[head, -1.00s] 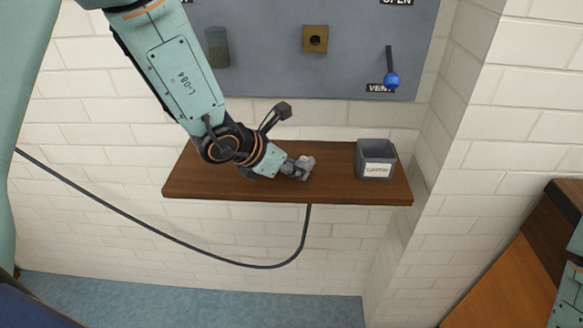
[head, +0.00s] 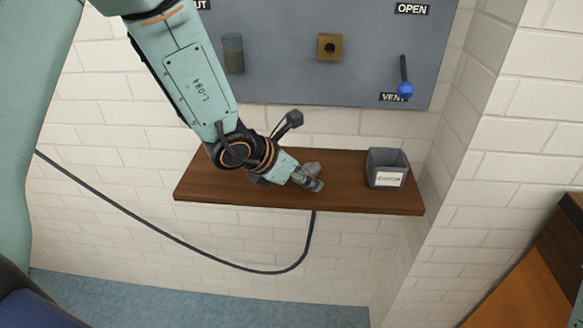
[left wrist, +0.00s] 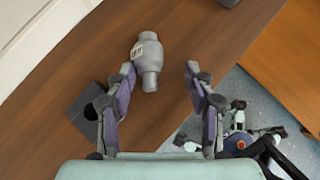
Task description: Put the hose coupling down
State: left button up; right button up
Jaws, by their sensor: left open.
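The hose coupling (left wrist: 147,58) is a grey, rounded cylinder with narrower ends and a pale label. It lies on the brown wooden shelf (left wrist: 205,35) in the left wrist view. In the head view the coupling (head: 312,168) shows as a small grey shape just beyond my gripper, partly covered. My left gripper (left wrist: 160,69) is open, its fingers apart on either side of the coupling's near end, closer to it on the picture's left. In the head view my left gripper (head: 312,184) is low over the shelf (head: 360,198).
A grey open bin (head: 386,168) with a white label stands at the shelf's right end. A dark block (left wrist: 85,105) with a hole lies left of my fingers. A grey wall panel (head: 285,75) carries a blue-knobbed lever (head: 404,85). A black hose (head: 190,247) hangs below the shelf.

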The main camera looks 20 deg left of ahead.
pick_arm(q)
jog(key=shift+r, duration=0.4)
jog(key=v, duration=0.8)
jog(key=shift+s+a+r, duration=0.1)
jog(key=shift+s+a, duration=0.05)
jog(key=shift+s, duration=0.1)
jog(key=shift+b+v, duration=1.5)
jog(key=shift+b, duration=0.6)
